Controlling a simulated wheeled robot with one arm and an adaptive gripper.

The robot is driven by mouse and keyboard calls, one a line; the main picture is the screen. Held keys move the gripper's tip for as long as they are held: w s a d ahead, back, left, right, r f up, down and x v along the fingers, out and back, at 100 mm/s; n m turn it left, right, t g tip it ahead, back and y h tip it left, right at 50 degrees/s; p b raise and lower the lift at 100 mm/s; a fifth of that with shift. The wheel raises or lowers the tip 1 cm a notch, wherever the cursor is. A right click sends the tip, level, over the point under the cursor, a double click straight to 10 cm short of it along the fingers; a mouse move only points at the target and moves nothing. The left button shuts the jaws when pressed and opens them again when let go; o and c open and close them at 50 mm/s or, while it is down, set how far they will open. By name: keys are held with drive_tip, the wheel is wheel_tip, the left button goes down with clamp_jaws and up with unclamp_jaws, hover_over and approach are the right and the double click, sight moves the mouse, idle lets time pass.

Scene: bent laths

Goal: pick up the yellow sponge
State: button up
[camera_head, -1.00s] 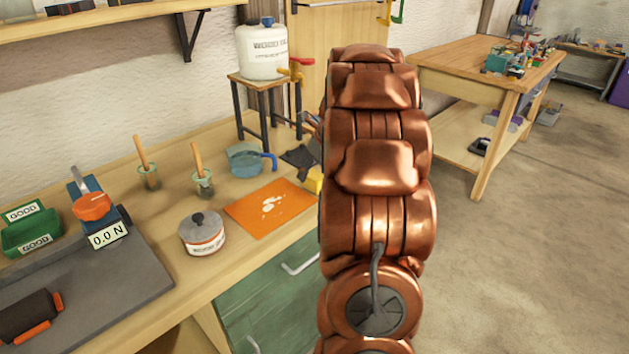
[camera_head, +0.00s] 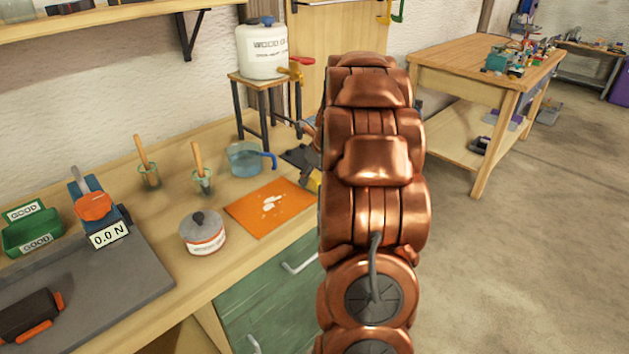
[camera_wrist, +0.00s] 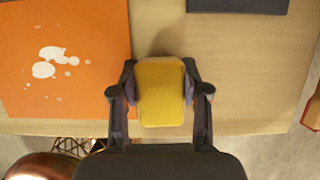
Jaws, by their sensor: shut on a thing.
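The yellow sponge (camera_wrist: 161,92) is in the middle of the wrist view, between the two fingers of my gripper (camera_wrist: 160,90). The fingers are shut on its left and right sides. The wooden bench top shows behind it, with a soft shadow just beyond the sponge; I cannot tell whether the sponge still touches the bench. In the head view only a small yellow bit of the sponge (camera_head: 315,181) shows at the left edge of my copper arm, which hides the rest of it and most of my gripper.
An orange mat (camera_head: 269,207) with white spots lies left of the sponge. A lidded pot (camera_head: 202,236), a blue jug (camera_head: 247,160) and brush jars stand farther left. A white glue tank (camera_head: 262,52) stands on a small stand behind. A dark flat thing (camera_wrist: 238,5) lies beyond the sponge.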

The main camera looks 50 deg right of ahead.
drive_tip(key=shift+r, duration=0.1)
drive_tip(key=shift+r, duration=1.6)
drive_tip(key=shift+s+a+r, duration=0.1)
drive_tip(key=shift+s+a, duration=0.05)
drive_tip(key=s+a+r+b, duration=0.1)
drive_tip(key=s+a+b, duration=0.1)
drive_tip(key=s+a, duration=0.9)
drive_tip(key=shift+r, duration=0.25)
drive_tip(key=o, duration=0.4)
drive_tip(key=c, duration=0.5)
